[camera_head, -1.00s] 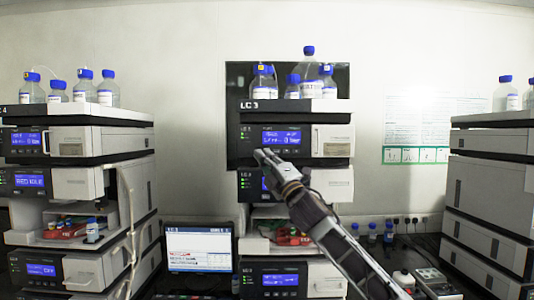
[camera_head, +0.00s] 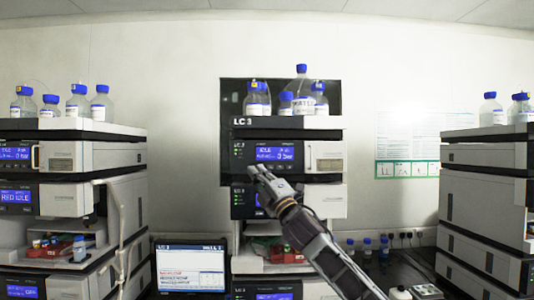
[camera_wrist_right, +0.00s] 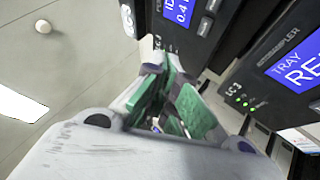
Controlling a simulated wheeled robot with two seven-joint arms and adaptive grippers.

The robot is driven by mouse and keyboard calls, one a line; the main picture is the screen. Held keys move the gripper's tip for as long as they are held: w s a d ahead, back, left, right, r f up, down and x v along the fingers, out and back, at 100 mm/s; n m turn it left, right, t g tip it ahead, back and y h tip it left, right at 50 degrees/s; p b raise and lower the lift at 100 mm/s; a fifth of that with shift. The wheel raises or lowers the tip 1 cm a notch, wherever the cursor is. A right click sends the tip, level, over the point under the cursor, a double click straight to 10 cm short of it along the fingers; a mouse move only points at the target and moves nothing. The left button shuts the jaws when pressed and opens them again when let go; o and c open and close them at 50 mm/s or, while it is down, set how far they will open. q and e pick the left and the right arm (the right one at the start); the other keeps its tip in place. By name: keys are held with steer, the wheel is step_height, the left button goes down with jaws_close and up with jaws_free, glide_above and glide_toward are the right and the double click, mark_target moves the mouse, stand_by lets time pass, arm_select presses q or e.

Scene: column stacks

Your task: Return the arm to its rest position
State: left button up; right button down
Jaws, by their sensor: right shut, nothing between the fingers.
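My right gripper (camera_head: 258,172) is shut and empty in the head view, in front of the middle LC 3 stack (camera_head: 290,128). My right arm (camera_head: 325,250) reaches up from the lower right. In the right wrist view, the gripper's green finger pads (camera_wrist_right: 175,100) are close together with nothing held between them. Blue display panels of the stack (camera_wrist_right: 178,15) show beyond the fingers. My left gripper is not in view.
Bottles with blue caps (camera_head: 302,85) stand on top of the middle stack. Another stack (camera_head: 70,155) is at the left, and one (camera_head: 490,185) at the right. A laptop (camera_head: 190,268) sits low between left and middle stacks.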

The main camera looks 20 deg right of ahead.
steer(key=shift+f, duration=0.1)
stand_by(0.5)
